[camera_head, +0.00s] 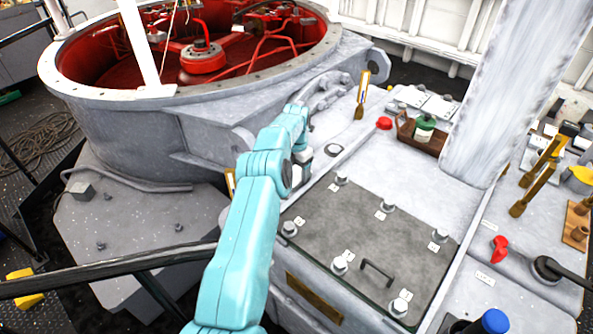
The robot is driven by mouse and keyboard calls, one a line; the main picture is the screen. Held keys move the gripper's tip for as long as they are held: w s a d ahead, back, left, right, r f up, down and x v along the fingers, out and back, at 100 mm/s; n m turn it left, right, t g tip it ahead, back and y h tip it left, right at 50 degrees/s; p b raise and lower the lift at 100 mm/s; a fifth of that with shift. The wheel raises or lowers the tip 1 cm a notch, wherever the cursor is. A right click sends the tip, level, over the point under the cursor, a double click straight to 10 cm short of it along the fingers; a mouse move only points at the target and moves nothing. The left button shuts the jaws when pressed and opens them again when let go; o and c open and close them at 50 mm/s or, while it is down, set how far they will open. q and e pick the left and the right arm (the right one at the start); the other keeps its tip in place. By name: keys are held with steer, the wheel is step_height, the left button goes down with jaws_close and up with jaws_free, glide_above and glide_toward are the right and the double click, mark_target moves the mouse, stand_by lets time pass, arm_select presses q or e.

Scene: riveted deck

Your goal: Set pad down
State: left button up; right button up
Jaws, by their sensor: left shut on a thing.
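My teal left arm rises from the bottom centre and bends over the left edge of the grey machine housing. My left gripper (303,160) is at its far end, mostly hidden behind my own wrist, just beyond the upper left corner of the dark cover plate (345,228). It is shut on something. The pad itself cannot be made out; the arm hides the space between the fingers. My right gripper is not in view.
The cover plate carries several bolts, labels and a black handle (377,272). A brown tray (405,136) with a green-topped bottle (424,127), a red cap (384,123) and a brush (361,95) lie behind it. A thick pale column (515,90) stands right. A large red-lined ring (120,105) stands left.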

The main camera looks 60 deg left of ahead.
mark_target(296, 173)
arm_select(q)
steer(key=shift+f, duration=0.25)
steer(key=o, duration=0.7)
steer(key=shift+o, duration=0.2)
steer(key=shift+r, duration=0.1)
steer(key=shift+r, duration=0.25)
steer(key=shift+a+r, duration=0.1)
steer(key=shift+r, duration=0.3)
step_height(296, 173, up, 11)
steer(key=p, duration=0.1)
steer(key=shift+p, duration=0.35)
